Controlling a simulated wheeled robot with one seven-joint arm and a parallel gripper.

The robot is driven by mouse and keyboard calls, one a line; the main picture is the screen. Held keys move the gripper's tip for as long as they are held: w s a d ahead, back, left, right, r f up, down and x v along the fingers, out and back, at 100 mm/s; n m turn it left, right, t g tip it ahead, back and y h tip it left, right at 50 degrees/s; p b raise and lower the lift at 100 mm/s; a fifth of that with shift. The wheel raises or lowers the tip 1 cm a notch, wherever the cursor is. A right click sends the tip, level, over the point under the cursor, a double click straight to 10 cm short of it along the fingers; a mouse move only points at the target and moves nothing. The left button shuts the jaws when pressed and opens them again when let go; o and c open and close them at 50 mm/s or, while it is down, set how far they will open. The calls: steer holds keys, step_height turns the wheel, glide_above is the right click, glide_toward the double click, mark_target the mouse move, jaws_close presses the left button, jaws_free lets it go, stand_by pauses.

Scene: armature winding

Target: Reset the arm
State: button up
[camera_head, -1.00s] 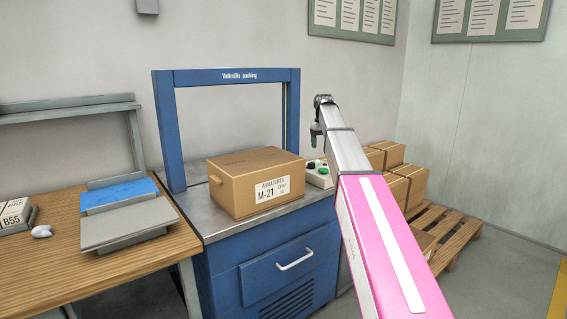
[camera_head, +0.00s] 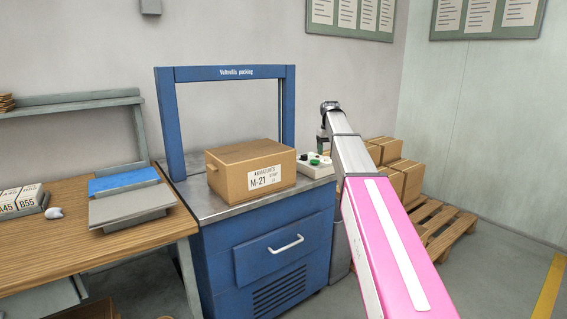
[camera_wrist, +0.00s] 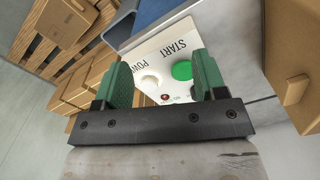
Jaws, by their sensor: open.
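My arm (camera_head: 385,230), with a pink link and a grey forearm, reaches forward on the right in the head view. My gripper (camera_wrist: 157,72) is open, with two green fingers and nothing between them in the wrist view. The control box also shows in the head view (camera_head: 318,168), at the right end of the blue packing machine. In that view the fingers are small and partly hidden.
A carton marked M-21 (camera_head: 233,178) sits on the metal top of the blue packing machine (camera_head: 262,250), left of the control box. Stacked cartons (camera_head: 405,178) stand on a wooden pallet (camera_head: 450,232) behind my arm. A wooden bench (camera_head: 60,238) is at the left.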

steer(key=s+f+m, duration=0.1)
steer(key=s+f, duration=0.7)
steer(key=f, duration=0.4)
steer(key=s+f, duration=0.9)
steer(key=f, duration=0.3)
steer(key=s+f, duration=0.6)
steer(key=s, duration=0.3)
steer(key=s+f+m, duration=0.1)
steer(key=s+f, duration=0.6)
steer(key=s, duration=0.2)
steer(key=shift+s+a+f+m, duration=0.15)
steer(key=shift+s+f+m, duration=0.15)
steer(key=shift+s, duration=0.1)
